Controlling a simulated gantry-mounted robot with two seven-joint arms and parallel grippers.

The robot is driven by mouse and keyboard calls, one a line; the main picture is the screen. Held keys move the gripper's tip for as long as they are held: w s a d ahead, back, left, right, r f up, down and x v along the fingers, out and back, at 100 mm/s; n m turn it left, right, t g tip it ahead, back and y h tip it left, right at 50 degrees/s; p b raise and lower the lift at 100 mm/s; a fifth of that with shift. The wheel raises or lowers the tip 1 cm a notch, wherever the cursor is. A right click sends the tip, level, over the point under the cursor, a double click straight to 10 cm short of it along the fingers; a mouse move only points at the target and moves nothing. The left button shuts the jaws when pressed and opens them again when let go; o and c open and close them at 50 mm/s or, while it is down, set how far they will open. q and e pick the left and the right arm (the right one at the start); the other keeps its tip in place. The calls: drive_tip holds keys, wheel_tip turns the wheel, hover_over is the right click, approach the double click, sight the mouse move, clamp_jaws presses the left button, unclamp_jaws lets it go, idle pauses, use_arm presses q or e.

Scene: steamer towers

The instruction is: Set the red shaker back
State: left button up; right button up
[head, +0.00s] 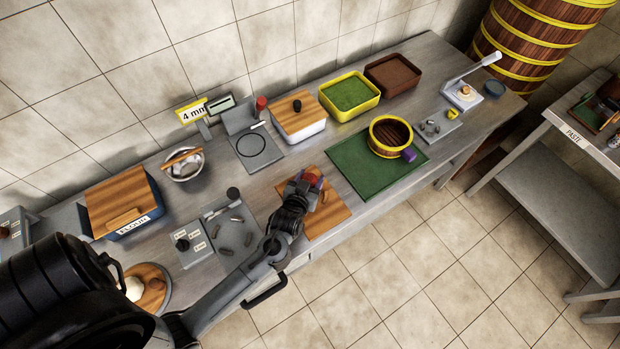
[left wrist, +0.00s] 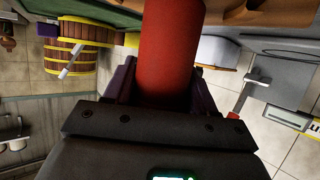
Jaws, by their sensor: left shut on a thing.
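The red shaker (left wrist: 168,50) is a plain red cylinder between the dark fingers of my left gripper (left wrist: 160,88) in the left wrist view. Its far end runs out of the top of that view. In the head view my left gripper (head: 308,183) is shut on it over the wooden board (head: 330,215), and only a little of the red shaker (head: 312,178) shows past the fingers. I cannot tell whether the shaker touches the board. My right gripper is not in view.
A green mat (head: 350,180) with a banded wooden steamer (head: 376,141) lies right of the board. A white box with a wooden lid (head: 297,112) and a grey press plate (head: 255,165) stand behind. A grey tray (head: 226,222) with small pieces is left.

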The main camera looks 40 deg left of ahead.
use_arm(q)
drive_tip(key=shift+f, duration=0.2)
drive_tip(key=o, duration=1.6)
drive_tip(key=v, duration=1)
drive_tip(key=shift+s+d+r, duration=0.15)
drive_tip(key=shift+s, duration=0.2)
